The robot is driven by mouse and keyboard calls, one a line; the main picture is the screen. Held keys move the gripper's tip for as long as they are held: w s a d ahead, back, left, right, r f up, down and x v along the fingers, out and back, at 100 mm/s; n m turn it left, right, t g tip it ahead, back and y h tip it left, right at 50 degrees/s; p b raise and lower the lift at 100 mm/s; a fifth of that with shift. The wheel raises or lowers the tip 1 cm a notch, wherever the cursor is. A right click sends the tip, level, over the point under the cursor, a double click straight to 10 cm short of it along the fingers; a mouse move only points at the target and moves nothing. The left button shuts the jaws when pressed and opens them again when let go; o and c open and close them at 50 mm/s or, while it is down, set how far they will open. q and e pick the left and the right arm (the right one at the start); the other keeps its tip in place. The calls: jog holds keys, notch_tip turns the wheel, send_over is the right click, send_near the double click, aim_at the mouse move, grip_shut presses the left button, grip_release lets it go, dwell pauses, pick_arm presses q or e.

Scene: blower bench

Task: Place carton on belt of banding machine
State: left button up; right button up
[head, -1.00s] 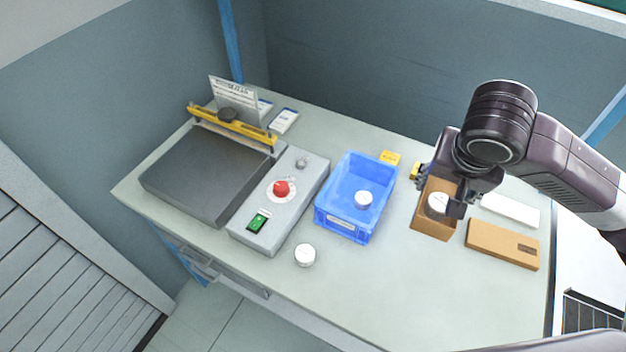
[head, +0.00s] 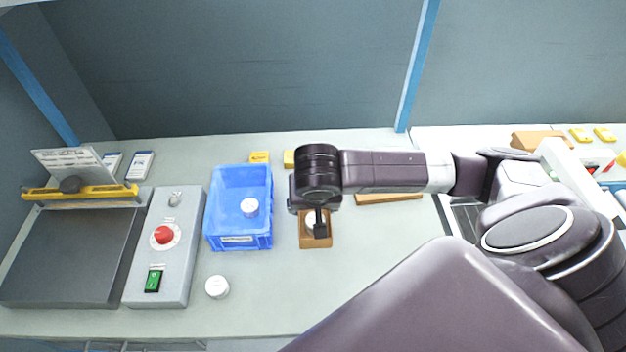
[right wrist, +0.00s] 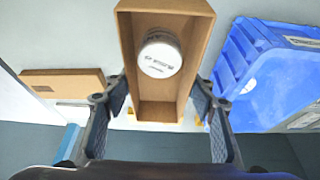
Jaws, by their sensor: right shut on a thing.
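The carton (head: 315,242) is a small open brown box with a white round jar (right wrist: 160,54) inside. My right gripper (head: 316,214) is over it in the head view. In the right wrist view the fingers (right wrist: 160,112) are shut on the carton's two sides; it also shows there (right wrist: 128,60). I cannot tell whether the carton is clear of the table. A white-framed machine (head: 578,165) with a red button stands at the far right, partly hidden by my arm; I cannot tell whether it is the banding machine, and no belt shows clearly. My left gripper is not in view.
A blue crate (head: 226,243) holding a white jar is left of the carton. A loose jar (head: 217,287) stands in front. A grey control box (head: 165,270) and a dark plate (head: 70,255) are at left. A flat brown box (head: 388,199) lies behind my arm.

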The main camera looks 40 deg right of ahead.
jog(key=shift+f, duration=2.7)
jog(key=shift+f, duration=0.1)
jog(key=o, duration=1.3)
